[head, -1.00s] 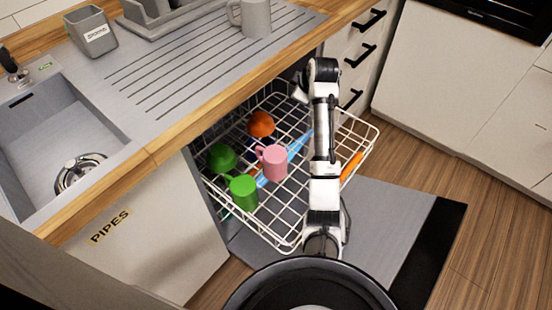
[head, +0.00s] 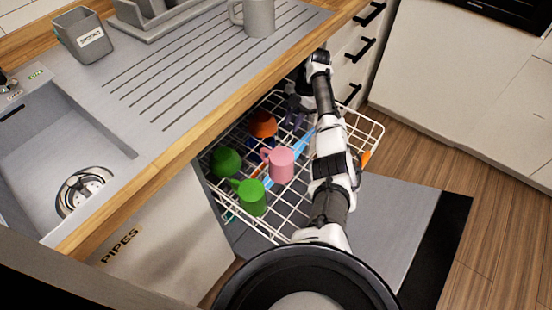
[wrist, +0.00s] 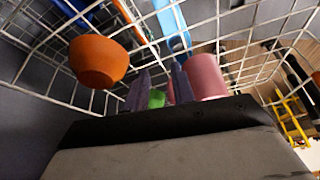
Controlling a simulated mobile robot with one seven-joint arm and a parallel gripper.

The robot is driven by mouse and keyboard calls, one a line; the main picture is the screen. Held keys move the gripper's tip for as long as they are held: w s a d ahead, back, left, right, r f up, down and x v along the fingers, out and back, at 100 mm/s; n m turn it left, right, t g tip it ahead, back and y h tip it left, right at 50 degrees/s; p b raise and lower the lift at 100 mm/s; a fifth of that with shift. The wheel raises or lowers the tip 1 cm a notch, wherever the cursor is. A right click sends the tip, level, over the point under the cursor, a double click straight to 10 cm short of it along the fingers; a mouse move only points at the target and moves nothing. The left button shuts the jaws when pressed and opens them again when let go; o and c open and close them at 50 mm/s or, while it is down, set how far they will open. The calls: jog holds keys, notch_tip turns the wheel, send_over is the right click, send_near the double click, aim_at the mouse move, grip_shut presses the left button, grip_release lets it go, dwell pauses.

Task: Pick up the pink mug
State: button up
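The pink mug (head: 281,165) stands in the pulled-out white wire rack (head: 375,128), with its handle toward the left. In the wrist view the pink mug (wrist: 207,78) is close behind and to the right of my fingers. My gripper (head: 295,112) is at the rack's back, under the counter edge, beyond the mug and right of the orange bowl. In the wrist view my gripper (wrist: 161,88) has its two fingers apart, with nothing held between them. Part of a green thing (wrist: 157,98) shows through the gap.
An orange bowl (head: 263,124), a green bowl (head: 225,161) and a green mug (head: 252,197) share the rack. A blue utensil (head: 302,142) lies behind the pink mug. The wooden counter edge (head: 190,146) overhangs the rack's back. The floor at the right is clear.

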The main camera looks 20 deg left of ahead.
aim_at(262, 151)
jog(key=shift+s+a+f+p, duration=0.7)
jog(key=shift+s+a, duration=0.4)
jog(key=shift+s, duration=0.8)
jog(key=shift+s+a+f+p, duration=0.45)
jog(key=shift+s+a+f, duration=0.55)
jog(key=shift+s, duration=0.95)
jog(key=shift+s+a+f+p, duration=0.6)
jog(key=shift+s+a, duration=0.65)
jog(key=shift+s, duration=0.65)
grip_shut()
